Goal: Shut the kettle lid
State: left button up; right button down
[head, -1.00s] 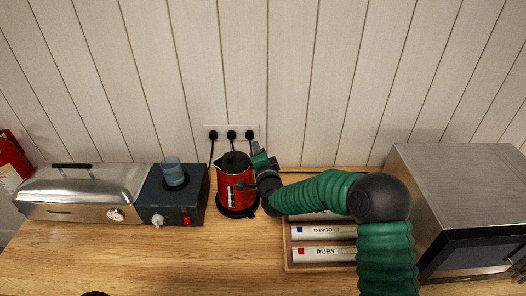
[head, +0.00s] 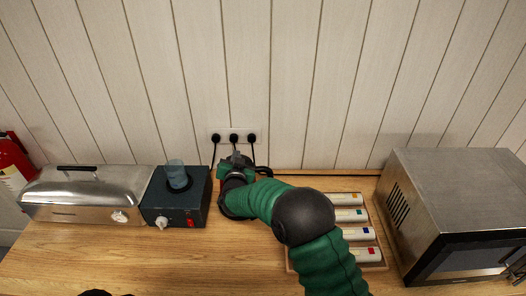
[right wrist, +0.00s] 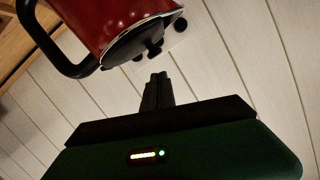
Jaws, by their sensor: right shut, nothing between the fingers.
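The red kettle (right wrist: 110,22) shows in the right wrist view with its black handle (right wrist: 62,55) on the left. Its black lid (right wrist: 135,42) with a small knob lies across the mouth inside the pale rim; whether it is fully seated I cannot tell. My right gripper (right wrist: 158,82) is shut and empty, its fingertips just short of the lid knob in the picture. In the head view my right gripper (head: 236,158) is by the wall sockets, and my arm hides the kettle.
A dark box with a blue glass cup (head: 176,174) and a steel chafing dish (head: 80,190) stand to the left. A tray of labelled tubes (head: 352,215) lies right of my arm, then a microwave (head: 450,200). Plugs and cords (head: 233,138) are on the wall.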

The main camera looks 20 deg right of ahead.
jog(key=shift+a+f+n, duration=0.15)
jog(key=shift+a+n, duration=0.25)
jog(key=shift+w+f+n+h, duration=0.15)
jog(key=shift+f+n+h, duration=0.25)
jog(key=shift+f, duration=0.4)
pick_arm(q)
jog(key=shift+d+r, duration=0.35)
jog(key=shift+a, duration=0.15)
pick_arm(e)
jog(key=shift+a+f, duration=0.15)
jog(key=shift+a, duration=0.15)
